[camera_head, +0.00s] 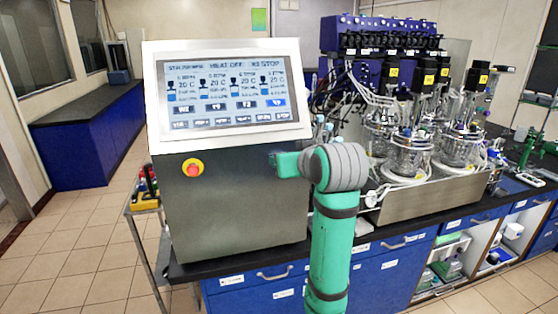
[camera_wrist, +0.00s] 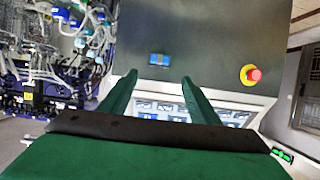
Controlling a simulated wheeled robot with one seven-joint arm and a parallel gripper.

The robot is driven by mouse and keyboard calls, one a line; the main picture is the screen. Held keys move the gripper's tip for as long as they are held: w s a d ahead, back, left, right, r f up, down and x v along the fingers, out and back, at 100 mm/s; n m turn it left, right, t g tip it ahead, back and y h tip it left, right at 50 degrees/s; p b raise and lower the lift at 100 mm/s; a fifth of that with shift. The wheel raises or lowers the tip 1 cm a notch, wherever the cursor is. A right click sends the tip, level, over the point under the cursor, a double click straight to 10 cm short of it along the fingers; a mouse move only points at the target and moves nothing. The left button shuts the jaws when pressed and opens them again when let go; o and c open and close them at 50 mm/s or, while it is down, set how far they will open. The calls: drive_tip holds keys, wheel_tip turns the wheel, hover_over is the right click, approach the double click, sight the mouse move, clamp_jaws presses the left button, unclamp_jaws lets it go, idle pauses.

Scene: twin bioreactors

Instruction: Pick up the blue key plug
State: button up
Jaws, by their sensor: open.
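The blue key plug (camera_wrist: 159,59) is a small blue block on the dark front panel of the control cabinet in the wrist view, which shows the scene upside down. My gripper (camera_wrist: 158,77) is open, with its two green fingers apart. The plug appears between and just beyond the fingertips; the fingers do not visibly touch it. In the head view my gripper (camera_head: 284,164) is in front of the right part of the cabinet face, and the plug cannot be made out there.
A red stop button (camera_head: 193,168) with a yellow ring sits on the cabinet (camera_head: 235,215) below its touchscreen (camera_head: 230,90). Glass bioreactor vessels (camera_head: 411,154) with tubing stand to the right on the bench. A tool rack (camera_head: 147,190) is at the left. Tiled floor is open at left.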

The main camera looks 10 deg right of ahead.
drive_tip(key=x, duration=0.9)
drive_tip(key=shift+w+f, duration=0.2)
drive_tip(key=shift+f, duration=0.2)
drive_tip(key=shift+d, duration=0.1)
drive_tip(key=c, duration=1.4)
